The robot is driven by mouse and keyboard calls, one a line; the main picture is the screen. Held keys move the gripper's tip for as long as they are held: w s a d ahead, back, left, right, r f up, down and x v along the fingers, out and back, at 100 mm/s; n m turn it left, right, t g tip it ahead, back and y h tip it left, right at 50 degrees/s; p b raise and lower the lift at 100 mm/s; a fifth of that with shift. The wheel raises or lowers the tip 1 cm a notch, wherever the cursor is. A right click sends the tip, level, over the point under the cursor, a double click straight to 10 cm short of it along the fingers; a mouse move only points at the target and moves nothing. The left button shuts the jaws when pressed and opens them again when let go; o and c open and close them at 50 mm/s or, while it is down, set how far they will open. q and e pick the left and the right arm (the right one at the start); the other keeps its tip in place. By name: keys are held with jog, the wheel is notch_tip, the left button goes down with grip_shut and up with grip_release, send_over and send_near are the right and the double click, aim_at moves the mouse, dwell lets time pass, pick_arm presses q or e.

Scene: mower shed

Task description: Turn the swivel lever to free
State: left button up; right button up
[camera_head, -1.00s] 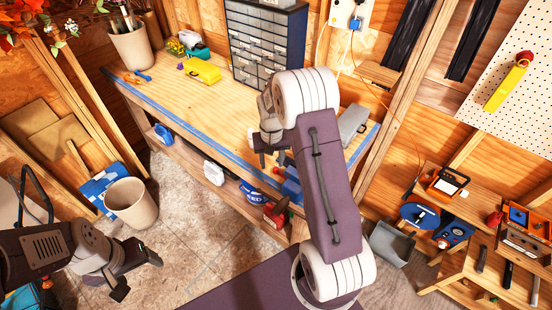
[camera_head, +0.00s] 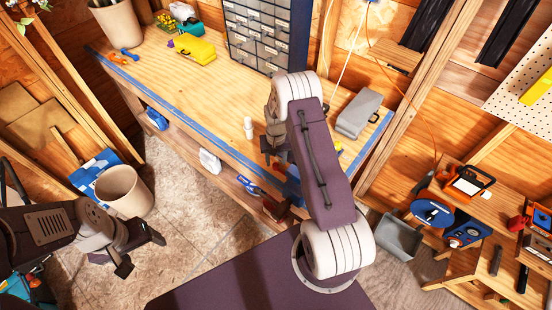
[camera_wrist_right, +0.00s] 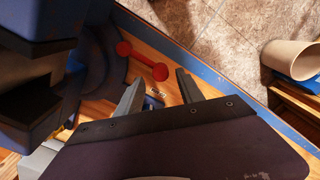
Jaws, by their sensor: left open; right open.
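A red bar with a round knob at each end (camera_wrist_right: 142,61) shows in the right wrist view, just above a wooden surface and beside a dark blue body (camera_wrist_right: 90,75); it looks like the swivel lever. A small printed label (camera_wrist_right: 158,92) lies near it. My right gripper (camera_wrist_right: 160,92) is open and empty, its two fingers on either side of the label, the bar a little beyond the fingertips. In the head view my right gripper (camera_head: 272,158) is over the bench's front right, and its arm hides the lever. My left gripper (camera_head: 142,252) is open and empty, low at left, away from the bench.
A beige bin (camera_head: 124,191) stands on the floor at left. Crowded shelves stand at right.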

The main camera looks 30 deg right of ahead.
jog(key=shift+f, duration=0.4)
jog(key=shift+s+a+f, duration=0.1)
jog(key=shift+s+a, duration=0.05)
jog(key=shift+a, duration=0.05)
jog(key=shift+s+a, duration=0.15)
jog(key=shift+s, duration=0.15)
jog(key=shift+w, duration=0.2)
grip_shut()
jog(key=shift+w, duration=0.1)
dwell(0.4)
